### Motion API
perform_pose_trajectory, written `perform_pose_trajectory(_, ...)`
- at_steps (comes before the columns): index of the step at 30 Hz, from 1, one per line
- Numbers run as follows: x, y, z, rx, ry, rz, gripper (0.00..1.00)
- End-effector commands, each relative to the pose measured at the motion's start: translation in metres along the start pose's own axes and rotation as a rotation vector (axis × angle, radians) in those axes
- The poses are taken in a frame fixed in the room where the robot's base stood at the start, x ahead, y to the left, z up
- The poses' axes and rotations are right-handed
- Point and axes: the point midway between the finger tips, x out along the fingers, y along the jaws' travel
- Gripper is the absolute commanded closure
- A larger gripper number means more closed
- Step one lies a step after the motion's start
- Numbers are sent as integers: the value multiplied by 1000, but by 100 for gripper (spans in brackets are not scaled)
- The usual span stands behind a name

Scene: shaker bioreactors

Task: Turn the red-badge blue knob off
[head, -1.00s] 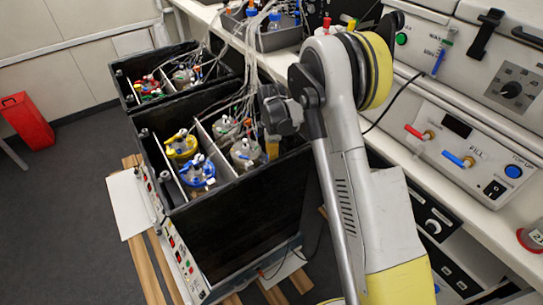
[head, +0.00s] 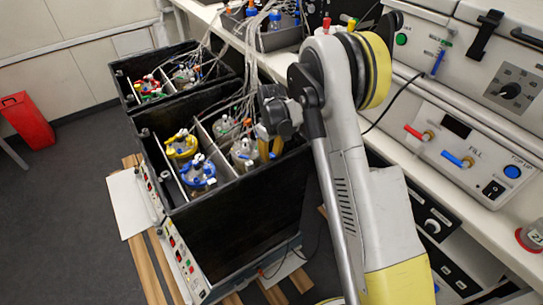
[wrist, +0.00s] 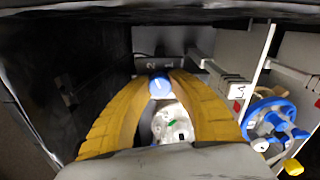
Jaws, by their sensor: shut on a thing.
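In the wrist view my gripper's (wrist: 160,84) two yellow fingers close on a round blue knob (wrist: 160,87) with a white mark across its face. In the head view my gripper (head: 270,150) reaches down into the near black box (head: 250,215) at its right end, and the knob is hidden there. A small red mark (wrist: 237,106) shows on a pale panel right of the fingers. I cannot tell whether a red badge belongs to the held knob.
The dark box wall (wrist: 85,70) is on the left. Tubes (head: 238,100) run above the boxes in the head view.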

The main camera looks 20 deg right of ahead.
Motion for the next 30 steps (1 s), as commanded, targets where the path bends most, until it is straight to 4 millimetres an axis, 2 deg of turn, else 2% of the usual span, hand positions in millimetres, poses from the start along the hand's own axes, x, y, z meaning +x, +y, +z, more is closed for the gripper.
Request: perform_pose_trajectory(30, 0, -2, 1, 962, -3, 0, 100)
